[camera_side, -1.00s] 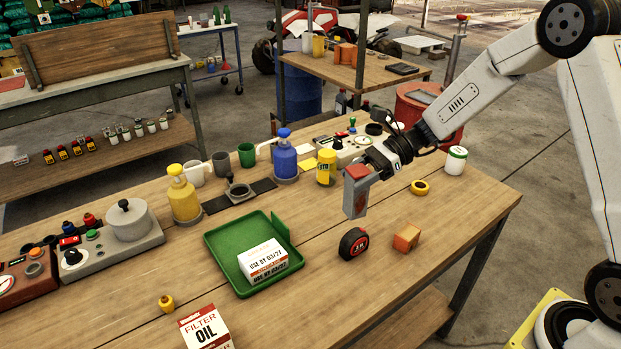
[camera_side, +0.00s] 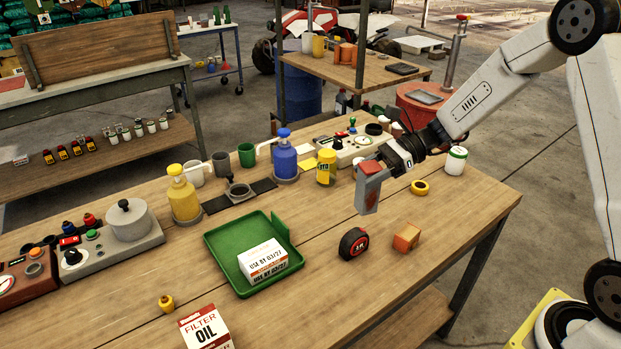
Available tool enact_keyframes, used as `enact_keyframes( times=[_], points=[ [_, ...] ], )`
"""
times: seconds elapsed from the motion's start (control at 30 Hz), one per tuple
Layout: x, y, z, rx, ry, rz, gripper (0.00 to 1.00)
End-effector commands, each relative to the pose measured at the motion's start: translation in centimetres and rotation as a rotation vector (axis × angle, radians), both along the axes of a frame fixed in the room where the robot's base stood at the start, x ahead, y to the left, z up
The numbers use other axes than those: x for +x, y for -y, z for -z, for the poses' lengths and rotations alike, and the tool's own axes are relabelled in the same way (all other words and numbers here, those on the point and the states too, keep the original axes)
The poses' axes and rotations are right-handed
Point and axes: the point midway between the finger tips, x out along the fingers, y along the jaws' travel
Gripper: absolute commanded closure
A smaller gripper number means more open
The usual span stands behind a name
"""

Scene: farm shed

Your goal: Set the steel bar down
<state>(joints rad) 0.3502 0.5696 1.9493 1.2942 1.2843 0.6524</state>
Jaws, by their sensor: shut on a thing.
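My gripper (camera_side: 376,168) is over the right part of the wooden workbench, shut on the steel bar (camera_side: 367,194). The bar is a short grey block with a red patch by its upper end, and it hangs down from the jaws, slightly tilted. The jaws partly hide its upper part. Its lower end looks close to the bench top, but I cannot tell whether it touches. It is behind the black and red tape measure (camera_side: 353,244) and the orange block (camera_side: 407,237), apart from both in the picture.
On the workbench (camera_side: 330,290), a yellow tape roll (camera_side: 419,187) and a white jar (camera_side: 455,160) are to the right. A yellow glue tin (camera_side: 326,166) and a blue bottle (camera_side: 284,158) stand left. A green tray (camera_side: 225,262) holds a white box. Bare wood lies around the tape measure.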

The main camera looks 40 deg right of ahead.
Motion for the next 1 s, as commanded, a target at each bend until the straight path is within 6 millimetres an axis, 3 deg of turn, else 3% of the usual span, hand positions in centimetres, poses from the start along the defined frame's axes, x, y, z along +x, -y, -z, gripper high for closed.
enact_keyframes(
  times=[0.4,0.6,0.8,1.0],
  points=[
    [-3.1,9.8,-0.3,0.001,0.001,0.277,1.0],
    [-5.2,13.7,-0.3,0.0,0.001,0.401,1.0],
    [-6.6,15.7,-0.3,-0.001,-0.001,0.471,1.0],
    [-7.0,16.2,-0.3,-0.001,-0.001,0.488,1.0]
  ],
)
